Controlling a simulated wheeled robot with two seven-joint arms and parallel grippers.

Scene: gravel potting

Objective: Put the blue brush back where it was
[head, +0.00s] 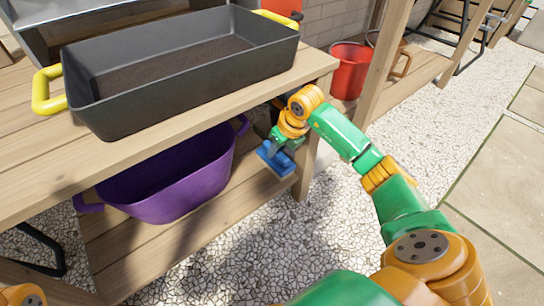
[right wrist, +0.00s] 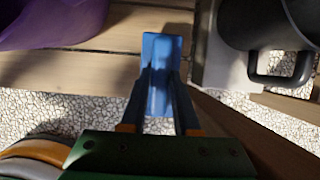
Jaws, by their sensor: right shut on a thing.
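The blue brush (head: 274,159) is in the jaws of my right gripper (head: 283,142), at the front edge of the lower wooden shelf, right of the purple tub and near the bench leg. In the right wrist view the brush (right wrist: 163,48) lies lengthwise between the two fingers of my right gripper (right wrist: 158,85), which are shut on it. Its far end overlaps the shelf boards in that view. I cannot tell whether it touches the shelf. My left gripper is out of view.
The purple tub (head: 168,187) stands on the lower shelf (head: 225,212). A dark pot with a handle (right wrist: 279,68) is right of the brush in the wrist view. The bench top (head: 150,135) overhangs, holding a grey tray with yellow handles (head: 190,88). A red bucket (head: 349,72) stands behind.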

